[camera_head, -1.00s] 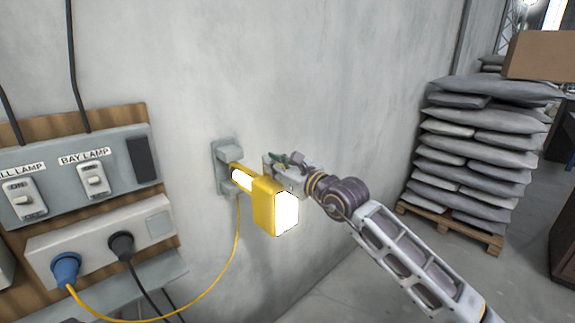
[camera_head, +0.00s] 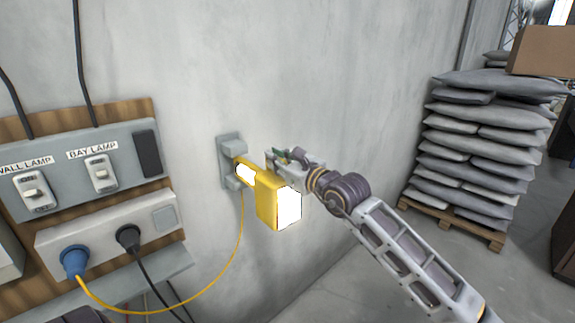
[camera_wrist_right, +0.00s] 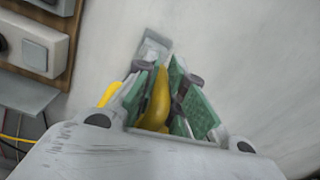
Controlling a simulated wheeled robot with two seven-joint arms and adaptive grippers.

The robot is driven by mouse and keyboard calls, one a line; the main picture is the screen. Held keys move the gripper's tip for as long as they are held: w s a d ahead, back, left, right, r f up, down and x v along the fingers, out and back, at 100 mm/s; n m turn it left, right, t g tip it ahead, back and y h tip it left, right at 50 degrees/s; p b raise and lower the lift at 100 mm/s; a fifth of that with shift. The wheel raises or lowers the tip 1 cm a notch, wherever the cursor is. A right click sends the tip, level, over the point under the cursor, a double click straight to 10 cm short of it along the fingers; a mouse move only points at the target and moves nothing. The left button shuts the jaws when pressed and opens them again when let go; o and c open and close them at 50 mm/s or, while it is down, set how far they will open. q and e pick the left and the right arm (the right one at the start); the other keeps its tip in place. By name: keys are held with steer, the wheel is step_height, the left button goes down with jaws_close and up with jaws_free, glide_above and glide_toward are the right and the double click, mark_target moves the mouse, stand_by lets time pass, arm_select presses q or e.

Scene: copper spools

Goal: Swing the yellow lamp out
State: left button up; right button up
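The yellow lamp (camera_head: 267,204) sits on a short yellow arm from a grey wall bracket (camera_head: 228,160). Its lit white face shows on the right side of its head. My right gripper (camera_head: 279,158) is at the upper right of the lamp head, partly hidden behind it. In the right wrist view a curved yellow part of the lamp (camera_wrist_right: 158,100) lies between the green-padded fingers of my right gripper (camera_wrist_right: 169,90). The fingers appear shut on it. More yellow shows left of the fingers. My left gripper is not in view.
A switch panel (camera_head: 72,175) and a socket box (camera_head: 90,231) are on a wooden board at left. A yellow cable (camera_head: 215,284) hangs from the lamp to a blue plug (camera_head: 74,260). Stacked grey sacks (camera_head: 485,150) stand on a pallet at right. The wall between is bare.

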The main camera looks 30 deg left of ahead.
steer(key=shift+o, duration=0.4)
steer(key=shift+s+r, duration=0.1)
steer(key=shift+v, duration=2.1)
steer(key=v, duration=0.7)
steer(key=shift+d, duration=0.4)
